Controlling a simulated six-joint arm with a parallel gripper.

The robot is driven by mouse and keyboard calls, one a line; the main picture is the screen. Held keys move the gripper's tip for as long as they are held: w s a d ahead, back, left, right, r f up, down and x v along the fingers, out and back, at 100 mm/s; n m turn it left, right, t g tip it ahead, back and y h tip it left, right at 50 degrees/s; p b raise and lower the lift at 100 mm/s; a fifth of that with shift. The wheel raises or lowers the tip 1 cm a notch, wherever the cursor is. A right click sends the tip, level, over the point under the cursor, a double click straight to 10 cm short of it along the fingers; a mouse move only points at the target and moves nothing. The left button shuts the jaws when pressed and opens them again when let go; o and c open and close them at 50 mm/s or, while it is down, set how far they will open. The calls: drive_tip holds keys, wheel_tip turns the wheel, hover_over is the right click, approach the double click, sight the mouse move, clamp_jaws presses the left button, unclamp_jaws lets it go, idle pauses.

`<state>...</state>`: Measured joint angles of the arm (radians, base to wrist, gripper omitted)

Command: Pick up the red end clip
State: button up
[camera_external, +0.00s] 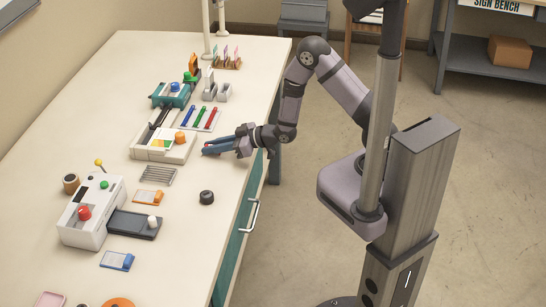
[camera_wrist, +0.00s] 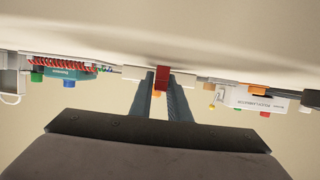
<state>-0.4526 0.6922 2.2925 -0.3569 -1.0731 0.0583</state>
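My gripper (camera_external: 207,147) reaches level over the table from the right, with its dark fingers pointing left. A small bit of red shows at its fingertips in the external view. In the wrist view, the red end clip (camera_wrist: 162,77) is a small red block between the two fingertips, and the fingers lie close together along its sides. My gripper (camera_wrist: 161,88) looks shut on it. Most of the clip is hidden in the external view, and I cannot tell whether it touches the table.
A white laminator-like machine (camera_external: 172,146) with an orange knob stands just left of the fingers. A tray of coloured bars (camera_external: 198,118) lies behind them. A black knob (camera_external: 206,197) stands nearer the front. The tabletop (camera_external: 222,190) around that knob is mostly clear.

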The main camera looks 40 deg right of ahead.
clamp_jaws()
drive_tip(key=shift+r, duration=0.15)
drive_tip(key=shift+r, duration=4.9)
